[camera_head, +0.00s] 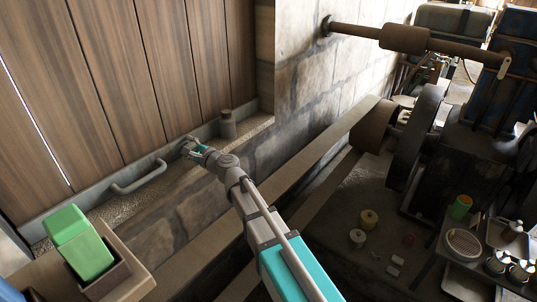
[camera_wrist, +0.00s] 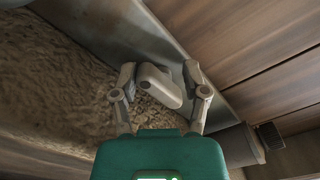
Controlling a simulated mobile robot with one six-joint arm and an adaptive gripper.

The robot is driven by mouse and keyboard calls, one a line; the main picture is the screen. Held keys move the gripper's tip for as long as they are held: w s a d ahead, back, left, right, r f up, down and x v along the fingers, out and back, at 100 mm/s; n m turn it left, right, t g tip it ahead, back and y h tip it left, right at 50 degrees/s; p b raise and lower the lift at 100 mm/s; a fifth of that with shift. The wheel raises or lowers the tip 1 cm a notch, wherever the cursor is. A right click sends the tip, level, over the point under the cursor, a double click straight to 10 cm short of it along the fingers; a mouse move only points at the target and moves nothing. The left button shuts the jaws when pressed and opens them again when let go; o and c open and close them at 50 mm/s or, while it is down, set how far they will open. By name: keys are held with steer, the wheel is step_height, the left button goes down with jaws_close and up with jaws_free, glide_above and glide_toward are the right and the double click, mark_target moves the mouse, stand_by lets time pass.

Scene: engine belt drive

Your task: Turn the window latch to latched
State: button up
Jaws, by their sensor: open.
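The window latch shows in the wrist view as a short grey lever (camera_wrist: 160,86) on the metal frame strip below the wooden shutter. It lies between the two fingertips of my gripper (camera_wrist: 161,76), slanting down to the right. My gripper is open around it; I cannot tell whether either finger touches it. In the head view my gripper (camera_head: 190,150) is at the bottom frame of the shutter (camera_head: 120,80) and mostly hides the latch.
A grey bar handle (camera_head: 138,178) is on the frame left of my gripper, and a grey cylinder (camera_head: 228,124) stands on the sill to its right. A green block (camera_head: 80,245) sits in a box at lower left. Machinery (camera_head: 470,140) stands at right.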

steer(key=m, duration=0.5)
steer(key=shift+w+d+r, duration=0.2)
steer(key=shift+r, duration=0.05)
steer(key=m, duration=0.5)
steer(key=shift+w+d, duration=0.2)
steer(key=shift+w, duration=0.05)
steer(key=s+d+r+n+g+h+p, duration=0.3)
steer(key=s+d+n+g+p, duration=0.1)
steer(key=s+d+n+p, duration=0.4)
steer(key=s+d+r+n+g+h+p, duration=0.3)
steer(key=s+d+n+p, duration=0.5)
steer(key=d+n+p, duration=0.3)
steer(key=d+g+h+p, duration=0.1)
steer(key=d+p, duration=0.2)
steer(key=d, duration=0.2)
steer(key=shift+d+r+n, duration=0.35)
steer(key=shift+n, duration=0.05)
stand_by(1.0)
steer(key=shift+s, duration=0.15)
